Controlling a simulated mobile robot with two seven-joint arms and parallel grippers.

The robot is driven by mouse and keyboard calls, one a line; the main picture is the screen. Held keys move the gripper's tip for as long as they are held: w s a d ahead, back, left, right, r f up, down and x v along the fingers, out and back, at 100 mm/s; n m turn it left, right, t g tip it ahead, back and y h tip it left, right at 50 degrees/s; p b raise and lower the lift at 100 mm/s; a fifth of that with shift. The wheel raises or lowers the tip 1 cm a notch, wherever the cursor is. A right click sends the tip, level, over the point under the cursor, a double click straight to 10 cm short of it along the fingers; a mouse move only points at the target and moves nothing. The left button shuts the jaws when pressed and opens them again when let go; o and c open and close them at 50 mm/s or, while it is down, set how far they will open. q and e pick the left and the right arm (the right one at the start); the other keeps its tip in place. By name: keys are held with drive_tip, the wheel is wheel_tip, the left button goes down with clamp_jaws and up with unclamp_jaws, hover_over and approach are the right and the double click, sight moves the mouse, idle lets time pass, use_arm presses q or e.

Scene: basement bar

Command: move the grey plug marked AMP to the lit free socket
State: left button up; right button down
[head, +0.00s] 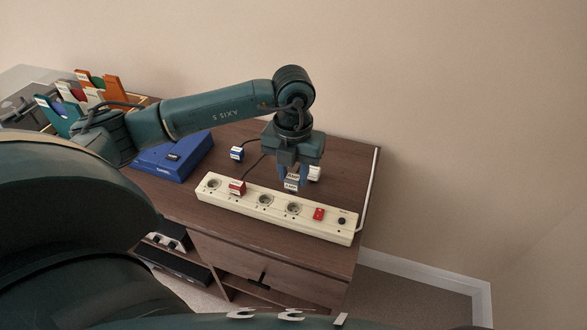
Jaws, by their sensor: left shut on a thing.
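My left gripper (294,182) points down over the right half of the cream power strip (329,232). It is shut on a grey plug (291,186) with white labels; their text is too small to read. The plug appears just above or behind the strip near the right round socket (293,208); I cannot tell the exact gap. Two other round sockets show empty, one in the middle (265,199) and one at the left end (213,184). A red plug (237,187) sits between them. I cannot tell which socket is lit. My right gripper is not in view.
The strip has a red switch (318,214) and a black knob (341,221) at its right end. A blue plug (237,153) lies behind it, near a blue box (176,158). A white object (315,173) is partly hidden behind my gripper. The wooden cabinet top (345,163) is clear at the right back.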

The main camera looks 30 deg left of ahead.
sight(293, 193)
use_arm(q)
wheel_tip(293, 193, down, 4)
drive_tip(key=shift+r+b, duration=0.1)
drive_tip(key=shift+b, duration=1)
drive_tip(key=shift+f+b, duration=0.9)
drive_tip(key=shift+f, duration=0.25)
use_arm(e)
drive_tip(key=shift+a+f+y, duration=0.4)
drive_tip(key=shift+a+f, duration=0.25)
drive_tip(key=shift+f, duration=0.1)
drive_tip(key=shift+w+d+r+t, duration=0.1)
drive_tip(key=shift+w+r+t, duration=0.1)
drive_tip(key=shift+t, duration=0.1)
use_arm(q)
drive_tip(key=shift+f+b, duration=0.3)
drive_tip(key=shift+b, duration=0.1)
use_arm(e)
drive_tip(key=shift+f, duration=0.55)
use_arm(q)
drive_tip(key=shift+f+b, duration=0.3)
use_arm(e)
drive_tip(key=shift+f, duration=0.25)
use_arm(q)
drive_tip(key=o, duration=1)
